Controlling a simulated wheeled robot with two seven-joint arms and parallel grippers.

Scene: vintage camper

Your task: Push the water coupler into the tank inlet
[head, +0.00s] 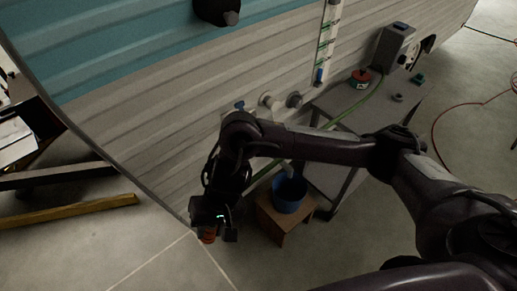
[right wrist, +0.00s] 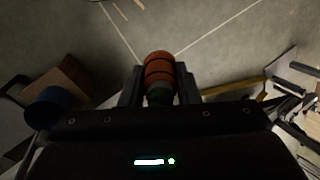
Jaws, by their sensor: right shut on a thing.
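My right gripper (head: 214,236) is low in front of the camper's lower left edge in the head view. I cannot tell which is the tank inlet. My left gripper is out of view.
A blue bucket (head: 289,194) stands on a wooden stool (head: 267,222) right of the gripper. A grey table (head: 335,103) holds a red-topped item (head: 360,78) and small parts. A green hose (head: 357,104) crosses it. A yellow beam (head: 70,213) lies left. Floor below the gripper is clear.

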